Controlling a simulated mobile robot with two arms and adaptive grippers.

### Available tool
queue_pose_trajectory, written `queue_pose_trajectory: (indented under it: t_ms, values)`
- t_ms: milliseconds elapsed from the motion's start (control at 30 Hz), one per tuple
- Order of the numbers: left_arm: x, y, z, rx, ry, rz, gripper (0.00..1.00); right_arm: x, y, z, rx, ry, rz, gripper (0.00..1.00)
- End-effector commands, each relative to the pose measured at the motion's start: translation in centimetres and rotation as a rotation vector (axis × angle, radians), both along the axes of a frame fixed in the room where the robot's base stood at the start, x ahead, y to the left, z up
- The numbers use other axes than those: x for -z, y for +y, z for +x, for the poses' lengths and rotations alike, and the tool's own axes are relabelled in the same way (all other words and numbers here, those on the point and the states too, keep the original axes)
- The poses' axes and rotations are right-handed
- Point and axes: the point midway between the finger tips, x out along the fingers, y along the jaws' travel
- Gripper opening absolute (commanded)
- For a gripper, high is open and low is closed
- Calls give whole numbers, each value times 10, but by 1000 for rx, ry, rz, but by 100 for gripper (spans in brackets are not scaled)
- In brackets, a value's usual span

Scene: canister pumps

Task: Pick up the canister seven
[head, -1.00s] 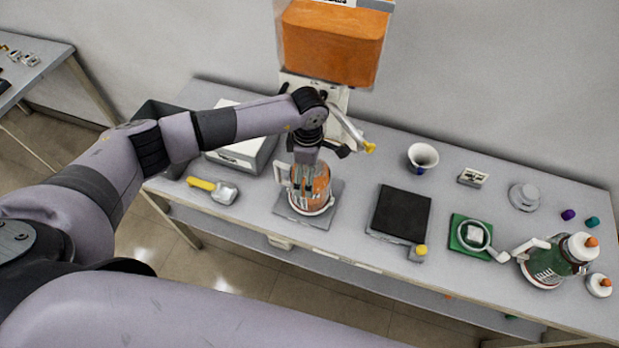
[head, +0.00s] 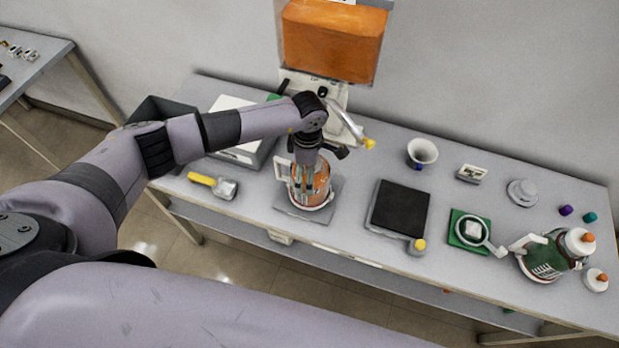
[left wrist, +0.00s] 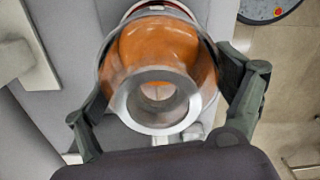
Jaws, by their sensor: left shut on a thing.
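The canister (head: 319,190) is a clear jug with orange contents and a white handle on its left side. It stands over a grey square plate (head: 290,208) on the table, below a large orange-filled tank. My left gripper (head: 309,183) reaches down on it from above, its fingers on the canister's sides. In the left wrist view the canister (left wrist: 160,50) shows its round open neck between the two dark fingers (left wrist: 165,100), which are shut on it. I cannot read a number on the canister. My right gripper is not in view.
A black pad (head: 400,208) lies to the right, then a green mat (head: 458,240) with a ring and a green jug (head: 543,262). A yellow-handled scoop (head: 226,188) lies left. The dispenser spout (head: 357,133) is close behind my gripper.

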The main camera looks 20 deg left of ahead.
Motion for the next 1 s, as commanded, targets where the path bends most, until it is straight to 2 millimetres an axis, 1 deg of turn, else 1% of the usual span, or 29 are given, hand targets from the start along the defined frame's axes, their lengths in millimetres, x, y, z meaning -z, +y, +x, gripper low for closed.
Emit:
queue_pose_trajectory:
  t_ms: [33, 267, 467, 567, 667, 900, 1000]
  values:
    - [0, 0, 1, 0, -1, 0, 59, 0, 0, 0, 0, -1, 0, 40]
    - [-1, 0, 1, -1, -2, 0, 43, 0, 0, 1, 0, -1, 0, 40]
    - [-2, 0, 1, 0, -3, -2, 43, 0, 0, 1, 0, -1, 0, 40]
    - [-6, 0, 2, -1, -5, -1, 43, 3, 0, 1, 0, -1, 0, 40]
    - [-18, 0, 3, 1, -6, -2, 43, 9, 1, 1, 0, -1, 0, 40]
    - [-65, 0, 3, 1, -8, -2, 43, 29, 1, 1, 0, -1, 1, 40]
    - [-82, 0, 2, 1, -7, -2, 43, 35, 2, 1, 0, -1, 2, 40]
